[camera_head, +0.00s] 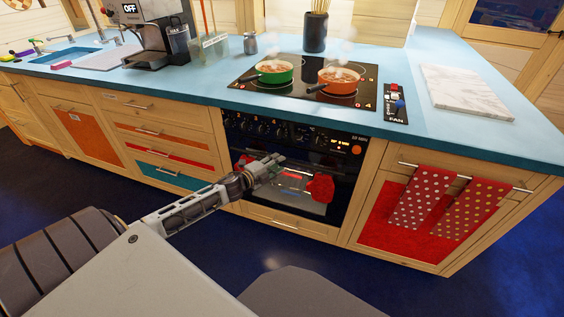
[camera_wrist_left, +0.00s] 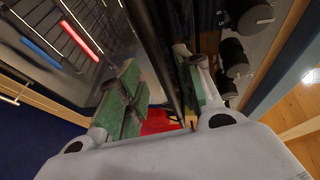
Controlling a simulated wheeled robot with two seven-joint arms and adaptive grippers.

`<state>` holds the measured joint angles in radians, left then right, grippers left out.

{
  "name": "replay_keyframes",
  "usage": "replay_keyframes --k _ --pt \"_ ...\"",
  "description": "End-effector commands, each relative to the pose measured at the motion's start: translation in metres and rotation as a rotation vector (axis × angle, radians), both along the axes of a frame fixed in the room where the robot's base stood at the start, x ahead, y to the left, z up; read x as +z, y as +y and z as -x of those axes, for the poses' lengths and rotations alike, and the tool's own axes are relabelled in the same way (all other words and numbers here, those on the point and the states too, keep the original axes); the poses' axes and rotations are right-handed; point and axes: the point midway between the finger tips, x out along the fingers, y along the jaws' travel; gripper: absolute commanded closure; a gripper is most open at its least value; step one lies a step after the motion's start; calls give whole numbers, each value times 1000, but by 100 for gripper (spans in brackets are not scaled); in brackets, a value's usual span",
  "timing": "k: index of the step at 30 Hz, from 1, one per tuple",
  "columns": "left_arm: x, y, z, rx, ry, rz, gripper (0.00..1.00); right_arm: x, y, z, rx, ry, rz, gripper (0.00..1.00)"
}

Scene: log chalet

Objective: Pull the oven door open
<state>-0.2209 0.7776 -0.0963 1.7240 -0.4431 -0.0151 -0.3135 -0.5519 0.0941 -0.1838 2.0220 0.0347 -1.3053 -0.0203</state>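The black oven (camera_head: 338,165) is set in the wooden counter front, below the cooktop. Its glass door (camera_head: 300,207) looks shut and flush with the front. My left gripper (camera_head: 272,165) is at the upper part of the door. In the left wrist view the fingers with green pads (camera_wrist_left: 158,85) are apart, and a dark bar, the oven handle (camera_wrist_left: 163,40), runs between them. I cannot tell whether either pad touches it. A red mitt (camera_head: 320,187) hangs at the door, right of the gripper; it also shows beyond the fingers (camera_wrist_left: 155,122). My right gripper is out of view.
Black knobs (camera_wrist_left: 232,55) line the panel above the door. A green pan (camera_head: 274,76) and an orange pot (camera_head: 340,84) steam on the cooktop. Dotted red towels (camera_head: 420,203) hang at the right cabinet. The dark blue floor (camera_head: 270,262) before the oven looks clear.

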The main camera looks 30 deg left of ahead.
Motion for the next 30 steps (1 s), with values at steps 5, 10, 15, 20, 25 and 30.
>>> replay_keyframes --k 5,10,15,20,25,30 --pt "-1 -1 -11 1 -1 -1 65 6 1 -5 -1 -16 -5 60" --pt "-4 -3 -21 1 -1 0 65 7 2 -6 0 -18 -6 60" --pt "-5 -5 -29 1 -1 0 65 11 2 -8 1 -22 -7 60" --pt "-6 -5 -34 1 0 -1 65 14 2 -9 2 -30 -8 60" --pt "-7 -5 -35 1 0 -1 65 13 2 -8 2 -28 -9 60" --pt "-6 -6 -36 1 0 -1 65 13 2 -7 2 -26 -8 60"
